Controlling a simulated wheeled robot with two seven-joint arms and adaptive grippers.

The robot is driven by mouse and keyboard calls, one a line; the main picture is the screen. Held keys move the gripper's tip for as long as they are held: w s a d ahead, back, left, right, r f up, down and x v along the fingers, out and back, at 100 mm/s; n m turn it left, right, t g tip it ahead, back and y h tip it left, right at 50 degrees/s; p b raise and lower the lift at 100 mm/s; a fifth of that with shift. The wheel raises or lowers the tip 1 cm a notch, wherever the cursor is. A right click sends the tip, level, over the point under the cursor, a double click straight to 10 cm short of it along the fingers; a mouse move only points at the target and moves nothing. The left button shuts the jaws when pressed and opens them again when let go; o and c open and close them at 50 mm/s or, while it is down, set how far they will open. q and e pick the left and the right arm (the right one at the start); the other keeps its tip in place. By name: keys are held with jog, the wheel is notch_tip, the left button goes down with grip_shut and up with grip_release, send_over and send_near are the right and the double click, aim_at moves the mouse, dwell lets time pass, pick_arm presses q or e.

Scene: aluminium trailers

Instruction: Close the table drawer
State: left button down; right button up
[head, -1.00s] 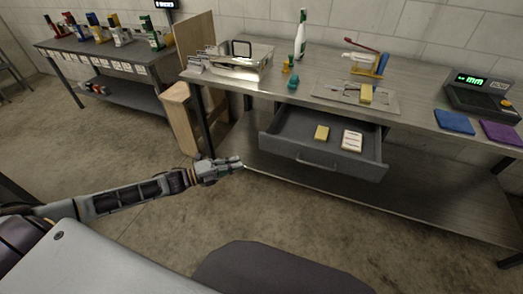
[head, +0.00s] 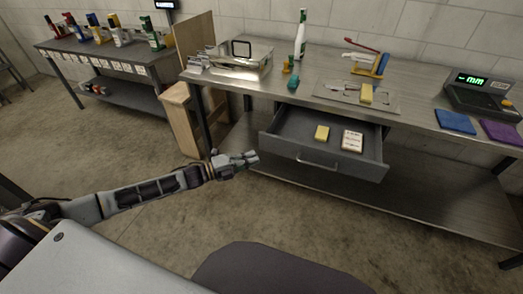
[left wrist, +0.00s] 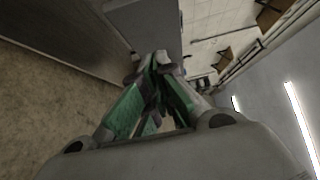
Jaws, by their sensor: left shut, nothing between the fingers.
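The table drawer (head: 330,165) is grey and stands pulled out under the steel table (head: 300,96), with a bar handle (head: 317,163) on its front. A yellow block (head: 322,133) and a white-topped box (head: 352,140) lie in it. My left gripper (head: 252,158) is shut and empty, just left of the drawer's front left corner, and seems apart from it. In the left wrist view its green-padded fingers (left wrist: 158,62) meet at the tips, with a grey panel that may be the drawer beyond them. My right gripper is not in view.
The tabletop holds a metal case (head: 240,62), a white bottle (head: 300,36), a grey board (head: 350,95), blue and purple cloths and a digital readout (head: 480,92). A wooden crate (head: 185,118) stands left of the table.

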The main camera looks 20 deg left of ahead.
aim_at(274, 145)
pick_arm(q)
jog(key=w, duration=0.2)
jog(key=w+d, duration=0.1)
jog(key=w, duration=0.1)
jog(key=w+d, duration=0.1)
jog(key=shift+w, duration=0.4)
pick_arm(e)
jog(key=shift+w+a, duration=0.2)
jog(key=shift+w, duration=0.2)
pick_arm(q)
jog(key=shift+w+b, duration=0.15)
jog(key=shift+b, duration=0.15)
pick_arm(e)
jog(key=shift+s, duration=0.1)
